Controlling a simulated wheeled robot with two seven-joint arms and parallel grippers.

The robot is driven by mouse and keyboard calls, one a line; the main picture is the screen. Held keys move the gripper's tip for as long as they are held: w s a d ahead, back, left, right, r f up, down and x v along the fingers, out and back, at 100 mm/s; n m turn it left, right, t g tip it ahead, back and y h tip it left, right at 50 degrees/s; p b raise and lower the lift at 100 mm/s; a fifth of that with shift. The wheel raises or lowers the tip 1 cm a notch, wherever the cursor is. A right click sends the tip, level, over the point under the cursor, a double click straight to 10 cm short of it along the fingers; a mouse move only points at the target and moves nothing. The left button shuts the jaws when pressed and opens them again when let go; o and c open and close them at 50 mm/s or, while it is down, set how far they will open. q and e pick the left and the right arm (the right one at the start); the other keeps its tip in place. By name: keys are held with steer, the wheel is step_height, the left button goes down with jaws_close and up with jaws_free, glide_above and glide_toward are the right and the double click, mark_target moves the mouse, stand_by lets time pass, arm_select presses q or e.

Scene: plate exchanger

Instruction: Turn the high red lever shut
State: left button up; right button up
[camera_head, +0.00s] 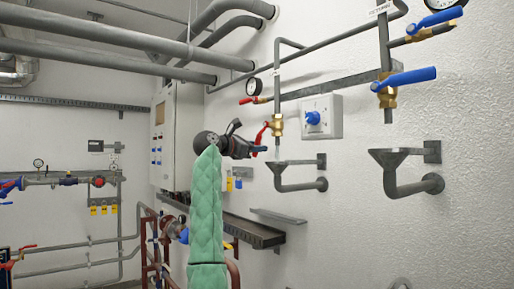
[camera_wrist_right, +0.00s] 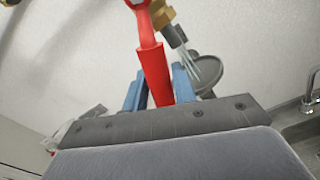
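A red lever (camera_head: 262,133) hangs down from a brass valve (camera_head: 277,125) on a thin vertical pipe on the right wall. My right gripper (camera_head: 261,149) is at the lever's lower end, at the tip of my green-sleeved arm. In the right wrist view the red lever (camera_wrist_right: 154,70) runs down between the two blue fingers (camera_wrist_right: 158,90). It fills most of the narrow gap, and the fingers look closed on it. Clear streaks like running water (camera_wrist_right: 194,62) come from the pipe end beside it. My left gripper is not in view.
A drain funnel (camera_head: 296,163) sits below the valve. A white box with a blue knob (camera_head: 322,116) is to the right. A blue lever (camera_head: 405,78) and second funnel (camera_head: 400,158) are farther right. A pressure gauge (camera_head: 254,86) and small red handle (camera_head: 246,100) are up left.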

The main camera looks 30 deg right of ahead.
jaws_close()
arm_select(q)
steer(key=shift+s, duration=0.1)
arm_select(e)
steer(key=shift+w, duration=0.15)
steer(key=shift+w+r+m, duration=0.1)
steer(key=shift+m, duration=0.3)
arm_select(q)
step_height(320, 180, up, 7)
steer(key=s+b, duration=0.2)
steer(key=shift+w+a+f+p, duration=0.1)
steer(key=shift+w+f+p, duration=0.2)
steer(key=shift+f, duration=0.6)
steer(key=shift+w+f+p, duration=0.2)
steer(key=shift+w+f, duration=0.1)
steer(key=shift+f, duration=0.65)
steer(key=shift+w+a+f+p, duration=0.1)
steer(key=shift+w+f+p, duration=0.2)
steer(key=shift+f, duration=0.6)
arm_select(e)
steer(key=w+r+m, duration=0.4)
steer(key=r+m, duration=0.3)
steer(key=m, duration=0.5)
steer(key=shift+w+a+r+m, duration=0.15)
steer(key=shift+w+a+m, duration=0.05)
steer(key=shift+m, duration=0.2)
